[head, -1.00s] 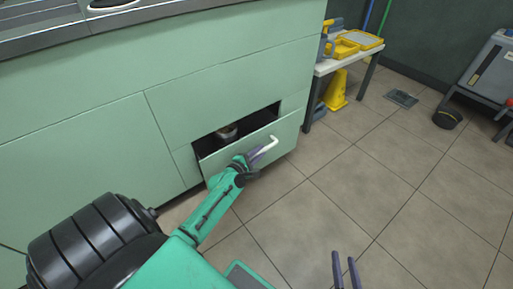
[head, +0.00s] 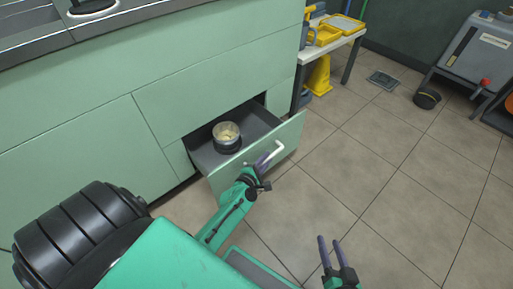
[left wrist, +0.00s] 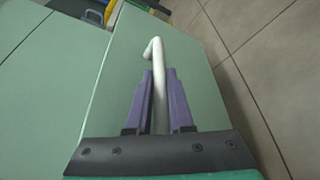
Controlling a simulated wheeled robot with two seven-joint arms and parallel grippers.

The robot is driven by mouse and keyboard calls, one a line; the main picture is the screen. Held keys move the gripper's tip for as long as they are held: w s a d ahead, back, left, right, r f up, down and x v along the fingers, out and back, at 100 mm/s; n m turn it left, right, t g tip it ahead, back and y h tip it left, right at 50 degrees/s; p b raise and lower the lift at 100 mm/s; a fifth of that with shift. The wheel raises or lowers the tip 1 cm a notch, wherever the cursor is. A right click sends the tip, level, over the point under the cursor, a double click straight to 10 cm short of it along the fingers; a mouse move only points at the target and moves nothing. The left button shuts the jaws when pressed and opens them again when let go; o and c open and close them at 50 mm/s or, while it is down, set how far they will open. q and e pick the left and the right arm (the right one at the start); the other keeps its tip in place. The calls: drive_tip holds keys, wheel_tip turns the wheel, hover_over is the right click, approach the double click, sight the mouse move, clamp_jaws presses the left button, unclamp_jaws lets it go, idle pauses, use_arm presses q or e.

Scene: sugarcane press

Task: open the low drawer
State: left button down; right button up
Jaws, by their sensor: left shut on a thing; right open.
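The low drawer (head: 279,141) is pulled out of the green cabinet and its dark inside shows. Its white bar handle (head: 277,152) is on the front panel. My left gripper (head: 264,162) is shut on the handle. In the left wrist view the handle (left wrist: 157,62) runs between the two purple fingers of the left gripper (left wrist: 158,100). My right gripper (head: 322,245) is open and empty above the floor at the bottom of the head view. A round dark container (head: 227,137) with pale contents stands inside the drawer.
The green cabinet (head: 80,130) has a metal counter on top. A white table (head: 340,38) with yellow items and a yellow cone (head: 319,75) stand to the right. A grey machine (head: 480,50) is at the far right.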

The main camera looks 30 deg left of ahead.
use_arm(q)
drive_tip(key=s+d+p, duration=0.1)
drive_tip(key=s+d, duration=0.1)
drive_tip(key=d, duration=0.6)
drive_tip(key=shift+s, duration=0.25)
use_arm(e)
drive_tip(key=shift+r+g, duration=0.3)
drive_tip(key=shift+r, duration=0.85)
use_arm(q)
drive_tip(key=c, duration=0.8)
unclamp_jaws()
drive_tip(key=p+v, duration=0.3)
drive_tip(key=v, duration=1.1)
drive_tip(key=shift+s+p, duration=0.3)
use_arm(e)
drive_tip(key=d+g, duration=0.1)
drive_tip(key=d+r+g+h, duration=0.1)
drive_tip(key=d+r+n+g, duration=0.1)
drive_tip(key=d, duration=0.1)
drive_tip(key=shift+d+r+g+h, duration=0.1)
drive_tip(key=shift+r+g+h, duration=0.1)
drive_tip(key=shift+g+h, duration=0.15)
use_arm(q)
drive_tip(key=shift+r, duration=0.1)
